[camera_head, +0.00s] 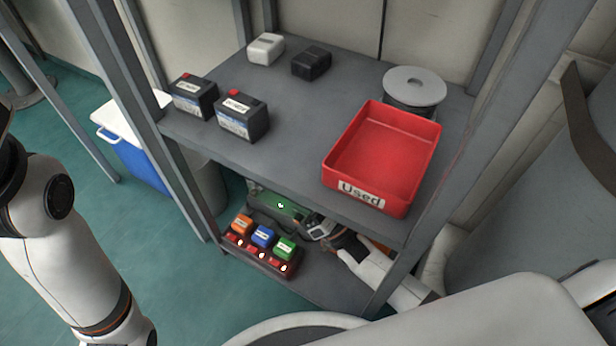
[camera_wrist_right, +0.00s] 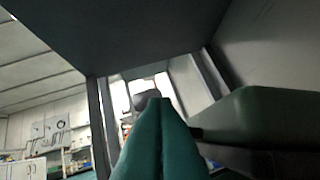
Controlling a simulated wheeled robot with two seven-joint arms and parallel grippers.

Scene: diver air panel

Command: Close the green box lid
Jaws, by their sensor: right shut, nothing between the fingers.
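The green box (camera_head: 280,206) sits on the lower shelf, partly hidden under the upper shelf. A pale mark shows on its green face. In the right wrist view the green box (camera_wrist_right: 265,113) is close on the right, beside the fingers. I cannot tell how far its lid is open. My right gripper (camera_head: 308,228) reaches in under the upper shelf, just right of the box in the head view. In the wrist view its green fingers (camera_wrist_right: 158,135) are pressed together and empty. Contact with the box is unclear. My left arm shows at the left, its gripper out of view.
A charger (camera_head: 258,258) with orange, blue and green packs is in front of the box. The upper shelf (camera_head: 290,125) hangs close above my right gripper and carries a red bin (camera_head: 385,150), batteries and a spool. A shelf post (camera_head: 440,170) stands at the right.

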